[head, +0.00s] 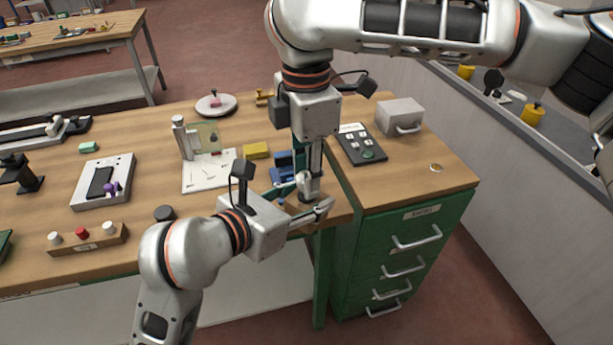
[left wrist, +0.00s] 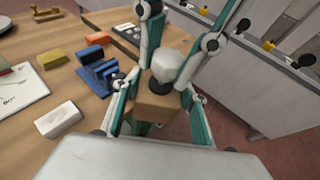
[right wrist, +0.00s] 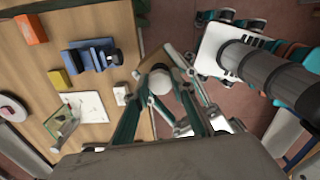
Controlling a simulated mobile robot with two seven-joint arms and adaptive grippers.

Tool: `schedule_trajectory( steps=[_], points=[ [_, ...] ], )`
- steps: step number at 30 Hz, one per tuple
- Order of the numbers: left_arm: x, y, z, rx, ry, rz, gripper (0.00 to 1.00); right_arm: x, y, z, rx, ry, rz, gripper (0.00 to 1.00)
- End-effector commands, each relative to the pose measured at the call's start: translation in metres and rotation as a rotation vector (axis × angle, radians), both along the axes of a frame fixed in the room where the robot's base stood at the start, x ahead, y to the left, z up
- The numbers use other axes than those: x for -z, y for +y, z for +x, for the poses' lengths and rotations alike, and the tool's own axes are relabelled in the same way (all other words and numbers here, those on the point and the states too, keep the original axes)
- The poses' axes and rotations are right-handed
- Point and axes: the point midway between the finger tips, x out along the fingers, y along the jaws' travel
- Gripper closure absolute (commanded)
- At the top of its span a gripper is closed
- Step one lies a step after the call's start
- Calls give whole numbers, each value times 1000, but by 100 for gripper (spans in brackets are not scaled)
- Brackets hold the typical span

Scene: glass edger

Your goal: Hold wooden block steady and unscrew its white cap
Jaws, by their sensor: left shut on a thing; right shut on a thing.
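The wooden block (left wrist: 157,110) is a small brown block with a dark neck and a rounded white cap (left wrist: 167,66) on top. My left gripper (head: 308,210) is shut on the block from the side and holds it above the floor, just off the table corner. My right gripper (head: 309,180) comes down from above, shut on the white cap, its fingers on either side of it. In the right wrist view the cap (right wrist: 160,82) sits between the right fingers, with part of the block (right wrist: 150,62) beyond. In the head view the fingers hide most of the block.
A blue slotted holder (head: 283,170) and a yellow block (head: 256,150) stand on the table close to the grippers. A small white block (left wrist: 58,118) lies near the table edge. A green drawer cabinet (head: 405,245) is at right. The wooden tabletop (head: 150,140) has other fixtures.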

Motion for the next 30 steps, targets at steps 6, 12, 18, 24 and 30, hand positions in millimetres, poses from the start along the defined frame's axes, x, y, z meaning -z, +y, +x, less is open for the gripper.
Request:
schedule_trajectory(
  steps=[6, 12, 18, 24, 30],
  points=[
    [0, 0, 0, 0, -1, -1, 100, -7, 0, 0, 0, -2, 0, 100],
    [0, 0, 0, 0, -1, -1, 100, -10, 0, 0, 0, 0, 0, 100],
    [0, 0, 0, 0, -1, -1, 100, -10, 0, 0, 0, -1, 0, 100],
    [-1, 0, 0, 0, -1, -1, 100, -30, 0, 1, 2, -4, 2, 100],
    [-1, 0, 0, 0, -1, -1, 100, -48, 0, 0, 1, -1, 0, 100]
  ],
)
